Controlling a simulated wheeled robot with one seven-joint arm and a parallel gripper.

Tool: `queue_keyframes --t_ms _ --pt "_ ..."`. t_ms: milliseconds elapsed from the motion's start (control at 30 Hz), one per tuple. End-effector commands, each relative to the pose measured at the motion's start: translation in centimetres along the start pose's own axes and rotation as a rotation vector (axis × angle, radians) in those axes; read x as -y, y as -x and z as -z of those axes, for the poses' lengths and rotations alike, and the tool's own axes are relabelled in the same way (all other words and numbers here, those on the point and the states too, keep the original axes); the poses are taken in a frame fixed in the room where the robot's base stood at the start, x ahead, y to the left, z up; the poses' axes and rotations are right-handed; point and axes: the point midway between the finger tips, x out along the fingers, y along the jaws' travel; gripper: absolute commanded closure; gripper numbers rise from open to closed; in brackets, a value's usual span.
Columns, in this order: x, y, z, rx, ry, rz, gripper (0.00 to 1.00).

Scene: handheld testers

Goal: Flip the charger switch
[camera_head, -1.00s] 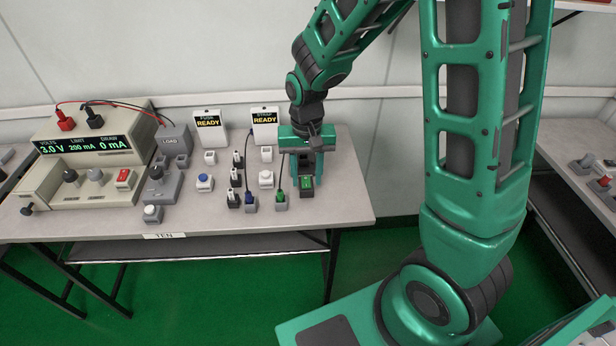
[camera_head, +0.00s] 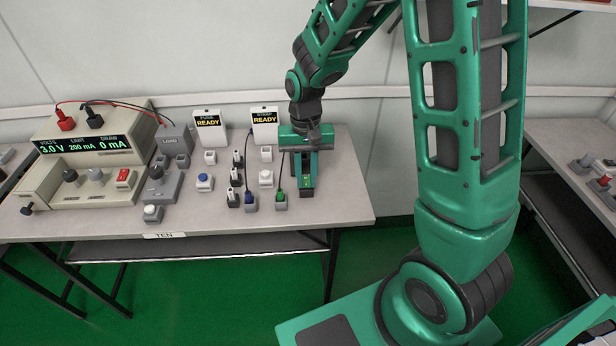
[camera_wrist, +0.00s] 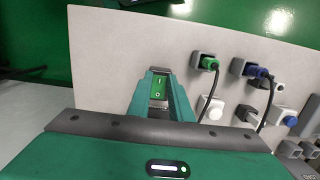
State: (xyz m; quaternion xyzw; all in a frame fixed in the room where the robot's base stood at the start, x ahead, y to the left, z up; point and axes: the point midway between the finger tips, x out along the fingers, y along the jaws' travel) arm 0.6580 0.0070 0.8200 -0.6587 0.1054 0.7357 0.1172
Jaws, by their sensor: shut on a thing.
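The charger switch (camera_head: 306,184) is a lit green rocker on a small dark box near the right end of the table. In the wrist view the rocker (camera_wrist: 158,88) shows I and O marks between my fingers; I cannot tell which end is pressed. My gripper (camera_head: 304,174) points down over the box, its green fingers closed in on either side. In the wrist view my gripper (camera_wrist: 160,80) is shut on the switch box, with the rocker face bare between the fingers. The rear of the box is hidden by my gripper.
Green (camera_head: 280,198) and blue (camera_head: 250,200) plugs with black cords stand just left of the switch. Two READY displays (camera_head: 208,121) (camera_head: 265,116) stand behind. A power supply (camera_head: 95,150) reads 3.0 V, 0 mA. The table's right end (camera_head: 345,195) is clear.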

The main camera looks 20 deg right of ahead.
Motion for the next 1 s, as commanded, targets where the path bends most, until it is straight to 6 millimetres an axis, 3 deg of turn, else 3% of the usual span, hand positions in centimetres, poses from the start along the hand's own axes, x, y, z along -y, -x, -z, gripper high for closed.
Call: queue_keyframes --t_ms 200,600,633,700,1000 --pt "-0.06 0.09 0.51 0.124 -0.001 0.0 1.0" --pt "-0.14 0.19 0.56 0.151 -0.001 -0.001 1.0" --pt "-0.14 0.19 0.56 0.151 -0.001 -0.001 0.74" --pt "-0.13 0.19 0.55 0.15 0.0 -0.001 0.62" --pt "-0.06 0.32 0.56 0.15 0.001 0.0 0.62"
